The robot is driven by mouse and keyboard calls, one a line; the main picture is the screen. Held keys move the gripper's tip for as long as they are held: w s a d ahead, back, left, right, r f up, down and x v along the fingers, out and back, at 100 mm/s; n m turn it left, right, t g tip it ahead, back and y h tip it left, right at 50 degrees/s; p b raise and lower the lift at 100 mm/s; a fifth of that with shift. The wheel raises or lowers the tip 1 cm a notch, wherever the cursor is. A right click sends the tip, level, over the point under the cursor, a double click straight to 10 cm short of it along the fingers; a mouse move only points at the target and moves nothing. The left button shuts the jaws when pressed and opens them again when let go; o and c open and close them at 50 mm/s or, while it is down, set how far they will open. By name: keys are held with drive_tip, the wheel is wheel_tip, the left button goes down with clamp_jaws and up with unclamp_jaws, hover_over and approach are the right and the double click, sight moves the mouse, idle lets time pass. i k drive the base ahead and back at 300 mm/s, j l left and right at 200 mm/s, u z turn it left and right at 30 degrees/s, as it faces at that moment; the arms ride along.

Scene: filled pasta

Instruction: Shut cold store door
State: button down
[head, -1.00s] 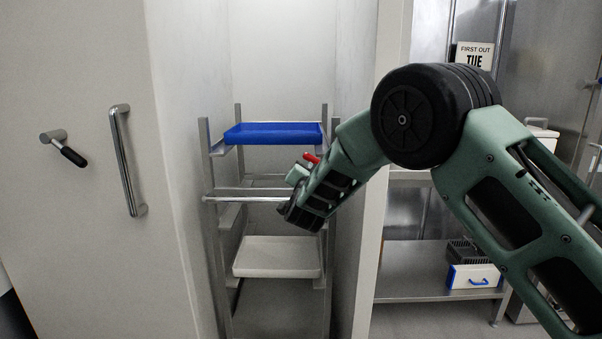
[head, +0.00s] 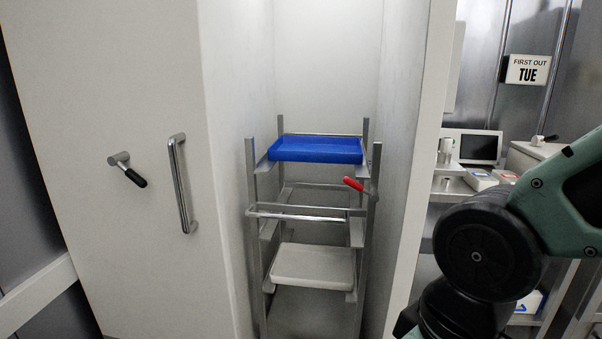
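The cold store door (head: 105,150) is a tall pale panel at the left of the head view. It carries a vertical metal bar handle (head: 181,185) and a short lever with a black grip (head: 128,170). The cold store opening (head: 320,60) beside it stands uncovered, with its white inner walls showing. My arm is at the lower right, apart from the door. My gripper is not visible in the frame.
Inside the store stands a metal rack (head: 252,190) with a blue tray (head: 318,150), a white tray (head: 312,266), a front bar and a red-handled lever (head: 354,184). At right are shelves with a screen (head: 480,148) and a "FIRST OUT TUE" sign (head: 527,70).

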sight(95, 81)
drive_tip(key=u, duration=1.3)
